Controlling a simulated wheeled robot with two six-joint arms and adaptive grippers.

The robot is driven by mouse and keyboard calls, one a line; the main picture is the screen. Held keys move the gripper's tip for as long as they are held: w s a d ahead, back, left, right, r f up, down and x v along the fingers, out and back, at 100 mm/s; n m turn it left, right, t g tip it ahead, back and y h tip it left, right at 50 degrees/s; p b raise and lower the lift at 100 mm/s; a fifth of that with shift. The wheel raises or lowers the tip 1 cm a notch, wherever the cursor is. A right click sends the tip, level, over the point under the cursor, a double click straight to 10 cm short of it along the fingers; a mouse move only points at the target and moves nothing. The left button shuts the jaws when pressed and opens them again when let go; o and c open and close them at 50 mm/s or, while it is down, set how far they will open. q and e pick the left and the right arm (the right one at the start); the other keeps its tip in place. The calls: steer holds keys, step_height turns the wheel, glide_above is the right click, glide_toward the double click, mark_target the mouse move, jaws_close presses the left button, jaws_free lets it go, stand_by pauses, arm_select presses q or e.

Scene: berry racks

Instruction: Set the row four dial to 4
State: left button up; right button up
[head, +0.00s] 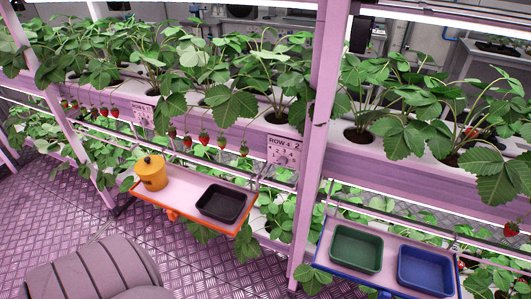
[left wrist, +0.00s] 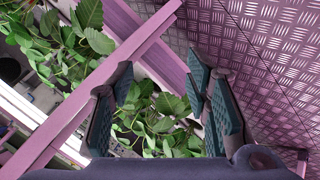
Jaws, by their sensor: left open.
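The row four dial (head: 284,156) is on a pale panel marked ROW 4 on the front of the rack's planter beam, just left of the upright post. Small numbers ring it; its setting is too small to read. In the left wrist view my left gripper (left wrist: 160,82) is open, with nothing between its fingers. Leaves and a pink rack beam show beyond it; the dial is not seen there. Neither gripper shows in the head view, and my right gripper is not in view.
A blue-edged shelf (head: 395,258) holds a green bin (head: 356,249) and a blue bin (head: 426,271). Strawberries (head: 204,138) hang left of the dial. A post (head: 318,130) stands beside it.

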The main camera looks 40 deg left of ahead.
arm_select(q)
steer(key=w+a+r+n+t+y, duration=0.15)
steer(key=w+r+n+t, duration=0.25)
steer(key=w+r+n, duration=0.55)
steer(key=n+t+y+p, duration=0.2)
steer(key=n+t+y, duration=0.3)
steer(key=n, duration=1.5)
glide_toward(282, 163)
steer(key=shift+g+y, duration=0.25)
steer(key=shift+g, duration=0.35)
steer(key=b+x, duration=0.1)
steer(key=x, duration=0.3)
steer(key=b+x, duration=0.1)
steer(key=x, duration=0.3)
steer(key=shift+w+d+r, duration=0.15)
steer(key=shift+d+r, duration=0.05)
steer(key=shift+w+a+r, duration=0.1)
steer(key=shift+w, duration=0.1)
jaws_close()
